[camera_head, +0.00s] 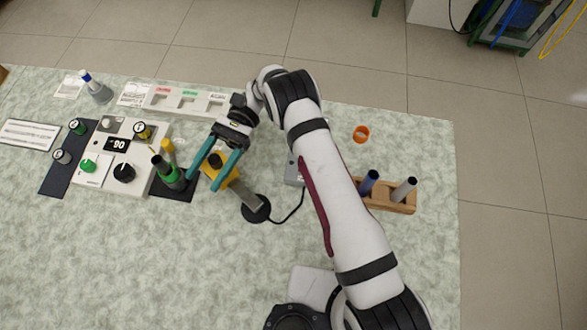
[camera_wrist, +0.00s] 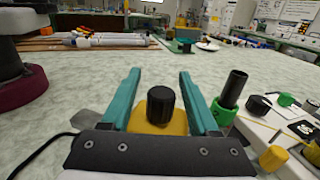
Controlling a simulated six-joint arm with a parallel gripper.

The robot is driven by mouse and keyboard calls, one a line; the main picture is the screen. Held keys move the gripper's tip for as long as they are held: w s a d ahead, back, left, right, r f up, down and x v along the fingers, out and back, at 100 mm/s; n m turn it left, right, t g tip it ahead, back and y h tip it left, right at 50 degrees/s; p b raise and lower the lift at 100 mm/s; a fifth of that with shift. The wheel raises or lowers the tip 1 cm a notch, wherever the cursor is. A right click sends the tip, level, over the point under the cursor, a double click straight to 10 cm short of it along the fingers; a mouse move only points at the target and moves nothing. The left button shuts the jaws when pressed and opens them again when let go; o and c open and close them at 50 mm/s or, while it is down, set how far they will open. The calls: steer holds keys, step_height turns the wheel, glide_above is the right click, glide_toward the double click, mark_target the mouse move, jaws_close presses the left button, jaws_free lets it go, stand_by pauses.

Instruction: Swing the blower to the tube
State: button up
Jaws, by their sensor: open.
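The blower (camera_head: 232,181) has a yellow body with a black knob and a grey arm that runs to a round black base (camera_head: 257,210) with a cable. In the wrist view its black knob (camera_wrist: 161,104) stands between my two teal fingers. My gripper (camera_head: 206,182) is open, with a finger on either side of the yellow body; I cannot tell whether they touch it. A dark tube (camera_wrist: 234,88) stands upright in a green holder (camera_wrist: 221,112), just right of my fingers in the wrist view. In the head view the green holder (camera_head: 174,181) is left of the gripper.
A white control panel (camera_head: 118,180) with knobs and a display lies left of the tube. A compartment tray (camera_head: 190,111) is behind. A wooden rack (camera_head: 390,203) with two tubes and an orange ring (camera_head: 361,134) are right of my arm. The front left table is clear.

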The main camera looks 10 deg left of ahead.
steer(key=w+d+m+t+y, duration=0.2)
steer(key=w+d+y, duration=0.1)
steer(key=w+d, duration=0.1)
steer(key=w+d+m+t+y, duration=0.2)
steer(key=w+d+m+y, duration=0.1)
steer(key=w+d, duration=0.2)
steer(key=w+d+m+t+y, duration=0.2)
steer(key=w+d+y, duration=0.1)
steer(key=d, duration=0.3)
steer(key=shift+w+t, duration=0.3)
steer(key=shift+w, duration=0.6)
steer(key=s+d+r+n+t+h, duration=0.1)
steer(key=s+d+r+n+h, duration=0.2)
steer(key=r, duration=0.4)
steer(key=s+d+r+t+h, duration=0.2)
steer(key=s+d+r+h, duration=0.15)
steer(key=s+r, duration=0.2)
steer(key=s+d+r+n+t+h, duration=0.1)
steer(key=s+d+t+h, duration=0.4)
steer(key=s, duration=0.6)
steer(key=shift+s+d+r+n+t, duration=0.2)
steer(key=shift+r+n+t, duration=0.1)
steer(key=shift+t, duration=0.2)
